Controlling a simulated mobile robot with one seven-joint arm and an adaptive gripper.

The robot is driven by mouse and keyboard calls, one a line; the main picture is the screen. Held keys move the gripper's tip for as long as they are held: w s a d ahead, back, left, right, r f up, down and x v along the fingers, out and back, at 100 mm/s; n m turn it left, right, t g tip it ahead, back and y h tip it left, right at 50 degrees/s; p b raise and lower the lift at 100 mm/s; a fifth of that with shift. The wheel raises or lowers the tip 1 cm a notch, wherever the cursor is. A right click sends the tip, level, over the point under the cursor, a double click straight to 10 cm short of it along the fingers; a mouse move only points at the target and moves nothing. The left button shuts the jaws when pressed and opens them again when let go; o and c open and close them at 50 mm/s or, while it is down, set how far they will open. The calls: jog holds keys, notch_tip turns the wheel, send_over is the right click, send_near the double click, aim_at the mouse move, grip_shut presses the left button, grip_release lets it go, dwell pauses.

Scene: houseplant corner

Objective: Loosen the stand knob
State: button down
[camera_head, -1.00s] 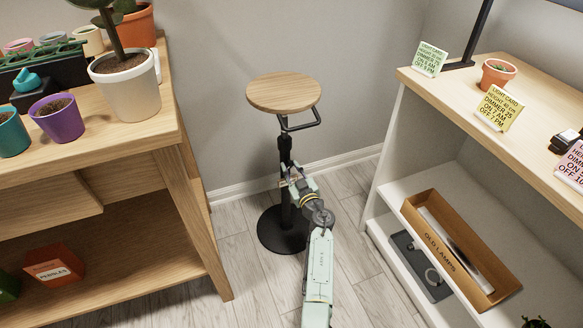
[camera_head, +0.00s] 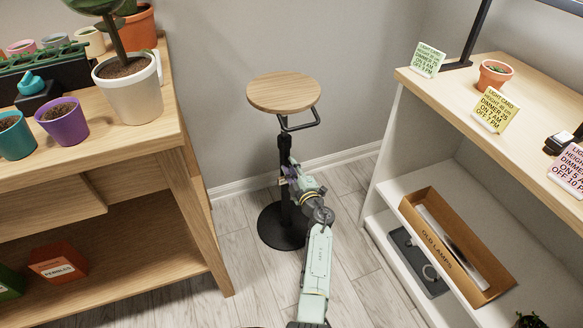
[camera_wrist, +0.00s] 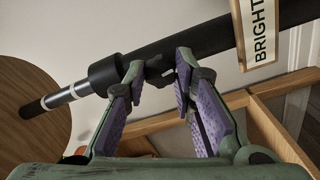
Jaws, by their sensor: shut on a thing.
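The plant stand has a round wooden top (camera_head: 284,93), a black post (camera_head: 285,150) and a round black base (camera_head: 283,226). In the wrist view the post (camera_wrist: 215,38) runs slantwise, with a thicker collar (camera_wrist: 104,74) on it. In the head view my gripper (camera_head: 289,174) is at the post below the wooden top, and the knob is hidden there.
A label reading "BRIGHT" (camera_wrist: 262,35) is on the post beside my fingers. A wooden bench (camera_head: 165,150) with a potted plant (camera_head: 133,90) stands left. A white shelf unit (camera_head: 395,190) with a box of old lamps (camera_head: 440,240) stands right. Floor lies clear around the base.

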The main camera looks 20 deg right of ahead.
jog(key=n+b, duration=0.1)
jog(key=n, duration=0.4)
jog(key=shift+f+n, duration=0.1)
jog(key=shift+n, duration=0.3)
jog(key=n+b, duration=0.1)
jog(key=n, duration=0.4)
jog(key=shift+n+b, duration=0.35)
jog(key=shift+n, duration=0.05)
jog(key=c, duration=1.3)
grip_release()
jog(key=shift+r, duration=0.25)
notch_tip(320, 180, up, 10)
jog(key=shift+f, duration=0.1)
